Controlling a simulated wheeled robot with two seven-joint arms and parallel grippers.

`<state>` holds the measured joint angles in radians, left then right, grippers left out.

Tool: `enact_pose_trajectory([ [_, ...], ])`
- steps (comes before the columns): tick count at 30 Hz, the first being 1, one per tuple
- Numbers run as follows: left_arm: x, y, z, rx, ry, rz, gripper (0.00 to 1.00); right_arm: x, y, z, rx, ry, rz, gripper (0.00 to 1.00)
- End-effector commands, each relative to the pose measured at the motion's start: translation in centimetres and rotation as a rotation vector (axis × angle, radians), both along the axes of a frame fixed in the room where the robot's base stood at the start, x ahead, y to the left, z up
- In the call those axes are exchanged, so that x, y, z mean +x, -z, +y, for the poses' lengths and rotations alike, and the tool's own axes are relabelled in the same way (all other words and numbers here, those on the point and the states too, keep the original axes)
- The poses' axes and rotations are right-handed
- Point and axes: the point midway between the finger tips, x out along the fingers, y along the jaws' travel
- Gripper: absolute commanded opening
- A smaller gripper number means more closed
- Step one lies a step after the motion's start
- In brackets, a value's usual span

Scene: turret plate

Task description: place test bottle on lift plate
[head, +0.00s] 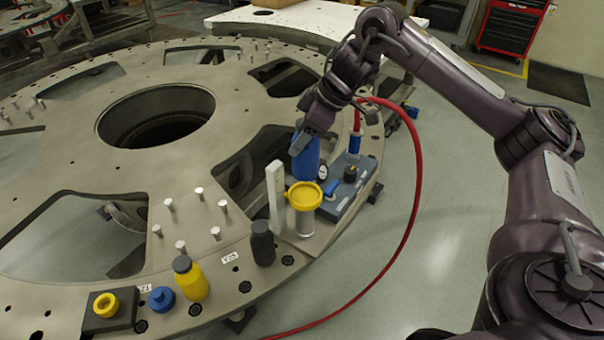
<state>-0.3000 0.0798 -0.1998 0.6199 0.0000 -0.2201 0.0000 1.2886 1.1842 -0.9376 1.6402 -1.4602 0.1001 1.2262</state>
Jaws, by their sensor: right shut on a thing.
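My right gripper (314,132) reaches in from the right and is shut on a blue bottle (305,160), probably the test bottle. The gripper covers the bottle's top. The bottle appears upright, behind a yellow round plate (304,196) with a raised rim, which looks like the lift plate. This plate sits on a short silver cylinder (305,222) and looks empty. The bottle's base is partly hidden behind the plate and the nearby box, so I cannot tell whether it touches anything. My left gripper is not in view.
A white upright post (275,197) stands left of the plate. A grey box (350,180) with a gauge and red hose (417,180) is to its right. A black bottle (263,243), yellow bottle (190,279) and blue cap-like piece (161,299) stand on the large turret plate (90,220).

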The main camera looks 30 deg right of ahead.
Motion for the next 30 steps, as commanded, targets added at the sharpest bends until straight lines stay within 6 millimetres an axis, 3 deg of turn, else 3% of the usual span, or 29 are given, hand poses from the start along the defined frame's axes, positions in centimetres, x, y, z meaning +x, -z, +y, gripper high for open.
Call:
enact_pose_trajectory([
  [1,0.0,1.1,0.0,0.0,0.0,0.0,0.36,0.0,1.6,0.1,0.002,-0.002,-0.001,0.15],
  [3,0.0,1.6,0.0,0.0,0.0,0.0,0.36,0.0,2.7,0.1,0.002,-0.002,-0.001,0.15],
  [12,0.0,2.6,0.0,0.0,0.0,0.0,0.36,0.0,5.1,0.0,0.001,-0.001,-0.002,0.15],
  [17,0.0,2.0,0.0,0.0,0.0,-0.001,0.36,0.0,6.9,0.0,0.0,0.0,-0.002,0.15],
  [29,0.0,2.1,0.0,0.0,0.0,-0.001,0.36,0.1,7.6,0.0,0.0,-0.001,-0.004,0.15],
  [30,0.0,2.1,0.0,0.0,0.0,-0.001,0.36,0.0,7.8,0.0,0.0,-0.001,0.0,0.55],
])
